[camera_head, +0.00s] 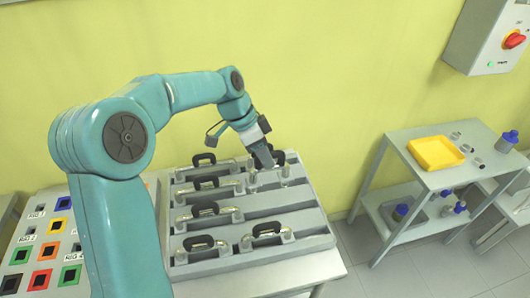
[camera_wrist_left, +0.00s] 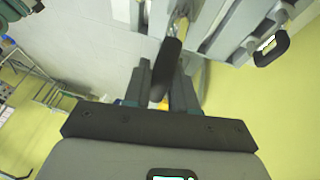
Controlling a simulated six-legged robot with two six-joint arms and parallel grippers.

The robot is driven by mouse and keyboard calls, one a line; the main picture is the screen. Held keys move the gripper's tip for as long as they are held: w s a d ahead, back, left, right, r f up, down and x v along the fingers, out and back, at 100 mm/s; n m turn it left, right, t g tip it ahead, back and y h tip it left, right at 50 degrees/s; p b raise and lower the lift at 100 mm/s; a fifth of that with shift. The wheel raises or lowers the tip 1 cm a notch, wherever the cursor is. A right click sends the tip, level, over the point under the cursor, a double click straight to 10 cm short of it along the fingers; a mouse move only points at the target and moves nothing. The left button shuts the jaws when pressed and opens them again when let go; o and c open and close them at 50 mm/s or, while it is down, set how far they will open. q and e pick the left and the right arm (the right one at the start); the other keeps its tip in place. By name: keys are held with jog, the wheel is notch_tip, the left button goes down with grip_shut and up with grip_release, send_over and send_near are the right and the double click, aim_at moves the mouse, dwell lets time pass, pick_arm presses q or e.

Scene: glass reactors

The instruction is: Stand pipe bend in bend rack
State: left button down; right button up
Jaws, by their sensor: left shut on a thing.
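The grey bend rack (camera_head: 255,226) stands on a bench below the wall, with long slots in rows. Several metal pipe bends with black handles, such as this near one (camera_head: 200,243), lie or stand in it. My left gripper (camera_head: 263,162) is over the rack's far right part, pointing down. In the left wrist view it is shut on the black handle (camera_wrist_left: 166,68) of a pipe bend, whose body is mostly hidden. I cannot tell whether the held bend touches the rack. Another handle (camera_wrist_left: 271,48) shows apart, at the right. My right gripper is out of view.
A panel of coloured square sockets (camera_head: 43,247) lies left of the rack. A grey shelf table (camera_head: 410,150) with a yellow tray (camera_head: 436,153) and bottles stands at the right, across a floor gap. A control box with a red knob (camera_head: 514,40) hangs on the wall.

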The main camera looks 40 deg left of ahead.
pick_arm(q)
jog(key=shift+b+x, duration=0.35)
jog(key=shift+x, duration=0.45)
jog(key=shift+s+a+f+b, duration=0.1)
jog(key=shift+a+f+b, duration=0.15)
jog(key=shift+f+b, duration=0.5)
jog(key=shift+d+f+b, duration=0.1)
jog(key=shift+f+b, duration=0.35)
jog(key=shift+f, duration=0.5)
jog(key=shift+f+b, duration=0.35)
jog(key=shift+f, duration=0.25)
notch_tip(320, 180, down, 10)
jog(key=b, duration=0.7)
jog(key=shift+b, duration=0.4)
jog(key=shift+f+b, duration=0.3)
jog(key=shift+f, duration=0.05)
